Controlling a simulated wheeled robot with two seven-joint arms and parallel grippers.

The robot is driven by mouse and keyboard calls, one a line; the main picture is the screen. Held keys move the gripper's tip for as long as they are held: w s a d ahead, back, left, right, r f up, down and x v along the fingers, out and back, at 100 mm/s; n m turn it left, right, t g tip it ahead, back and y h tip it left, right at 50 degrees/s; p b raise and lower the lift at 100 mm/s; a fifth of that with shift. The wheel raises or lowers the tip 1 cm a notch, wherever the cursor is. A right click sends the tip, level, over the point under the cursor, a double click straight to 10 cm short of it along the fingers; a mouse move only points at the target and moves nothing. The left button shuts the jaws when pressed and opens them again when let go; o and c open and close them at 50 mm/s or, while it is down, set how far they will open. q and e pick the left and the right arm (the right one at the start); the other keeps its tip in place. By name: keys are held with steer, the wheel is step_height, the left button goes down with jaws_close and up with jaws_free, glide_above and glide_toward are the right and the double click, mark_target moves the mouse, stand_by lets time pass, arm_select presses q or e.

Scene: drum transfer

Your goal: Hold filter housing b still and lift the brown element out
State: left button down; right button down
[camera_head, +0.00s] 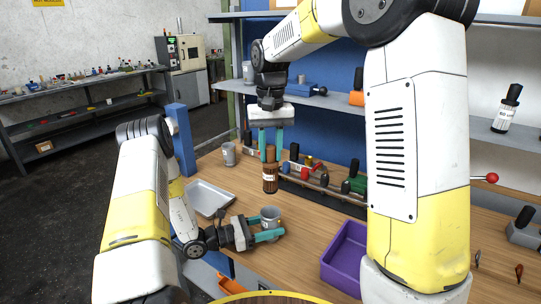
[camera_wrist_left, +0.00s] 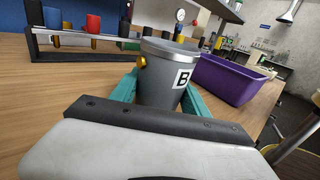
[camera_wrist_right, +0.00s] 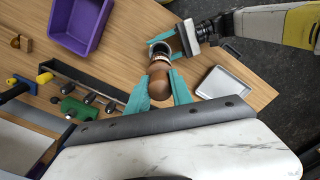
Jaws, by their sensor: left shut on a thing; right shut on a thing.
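Filter housing b (camera_head: 271,214) is a grey cup standing upright on the bench. Its "B" label and a small brass fitting show in the left wrist view (camera_wrist_left: 160,92). My left gripper (camera_head: 268,228) is shut around the housing, with teal fingers on both sides. The brown element (camera_head: 270,182) is a dark cylinder with a lighter brown top. My right gripper (camera_head: 270,154) is shut on its top from above. In the head view the element's lower end shows above the housing's rim, apart from it. The right wrist view shows the element's round top (camera_wrist_right: 159,85) between the fingers.
A shallow grey tray (camera_head: 208,198) lies left of the housing. A purple bin (camera_head: 345,257) stands to the right. A rack with coloured handles (camera_head: 325,188) is behind. Another grey cup (camera_head: 229,154) stands at the back left. Bare bench lies between the housing and the bin.

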arm_select(q)
steer(key=shift+c, duration=2.3)
jaws_free()
